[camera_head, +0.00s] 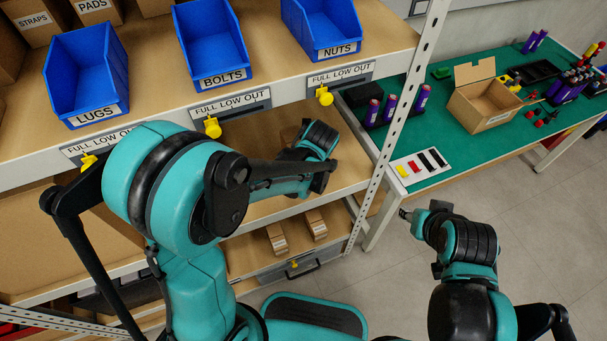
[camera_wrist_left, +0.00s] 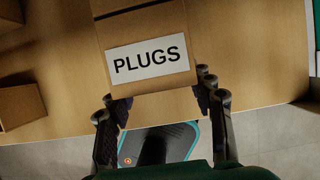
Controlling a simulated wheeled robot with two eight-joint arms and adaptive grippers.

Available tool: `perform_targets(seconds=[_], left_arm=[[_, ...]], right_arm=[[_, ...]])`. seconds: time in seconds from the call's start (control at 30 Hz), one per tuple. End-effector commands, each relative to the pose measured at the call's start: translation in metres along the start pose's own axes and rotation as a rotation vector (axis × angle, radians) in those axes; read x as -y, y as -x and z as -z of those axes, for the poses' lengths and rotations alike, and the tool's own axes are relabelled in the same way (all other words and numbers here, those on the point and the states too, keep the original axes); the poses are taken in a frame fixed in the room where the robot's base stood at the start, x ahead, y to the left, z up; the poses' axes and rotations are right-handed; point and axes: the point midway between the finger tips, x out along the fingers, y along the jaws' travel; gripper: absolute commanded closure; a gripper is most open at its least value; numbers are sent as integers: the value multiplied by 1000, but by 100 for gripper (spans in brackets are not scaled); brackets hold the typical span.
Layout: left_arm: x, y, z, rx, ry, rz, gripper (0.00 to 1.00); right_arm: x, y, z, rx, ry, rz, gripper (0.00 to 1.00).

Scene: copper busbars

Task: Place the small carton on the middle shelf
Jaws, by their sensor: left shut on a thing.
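The small carton labelled PLUGS (camera_wrist_left: 150,25) fills the upper middle of the left wrist view. My left gripper (camera_wrist_left: 162,98) is shut on it, with one finger at each side of its near end. In the head view my left arm reaches into the rack, above the middle shelf (camera_head: 348,178), and its wrist mostly hides the fingers and carton. The wrist view shows the wooden shelf (camera_wrist_left: 60,60) behind the carton; I cannot tell whether they touch. My right gripper (camera_head: 405,214) is over the floor right of the rack, its fingers too small to read.
Blue bins for LUGS (camera_head: 85,75), BOLTS (camera_head: 212,45) and NUTS (camera_head: 322,28) stand on the shelf above. Other cartons (camera_wrist_left: 20,106) sit left of mine. A perforated upright (camera_head: 400,120) bounds the rack's right side. A green workbench (camera_head: 440,165) carries an open box (camera_head: 485,100).

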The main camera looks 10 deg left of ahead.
Motion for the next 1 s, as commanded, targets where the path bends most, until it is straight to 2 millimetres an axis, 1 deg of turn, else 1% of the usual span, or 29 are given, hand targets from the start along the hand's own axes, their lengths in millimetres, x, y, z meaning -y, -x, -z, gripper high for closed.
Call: perform_targets(seconds=[0.2,0.27,0.5,0.6,0.63,0.67,0.7,1.0], left_arm=[[0,-30,13,0,0,0,84],[0,-36,15,0,0,0,84],[0,-35,15,0,0,0,84],[0,-37,16,0,1,0,84],[0,-38,16,-1,1,0,45],[0,-37,16,-1,1,0,37],[0,-37,16,-1,1,0,27],[0,-36,16,-1,1,0,27]], right_arm=[[0,-14,-10,0,0,0,60],[0,-17,-12,0,0,0,60],[0,-15,-11,0,0,0,60],[0,-17,-12,0,0,0,60],[0,-18,-12,0,0,0,60],[0,-17,-12,0,0,0,60],[0,-17,-12,0,0,0,60],[0,-16,-12,0,0,0,60]])
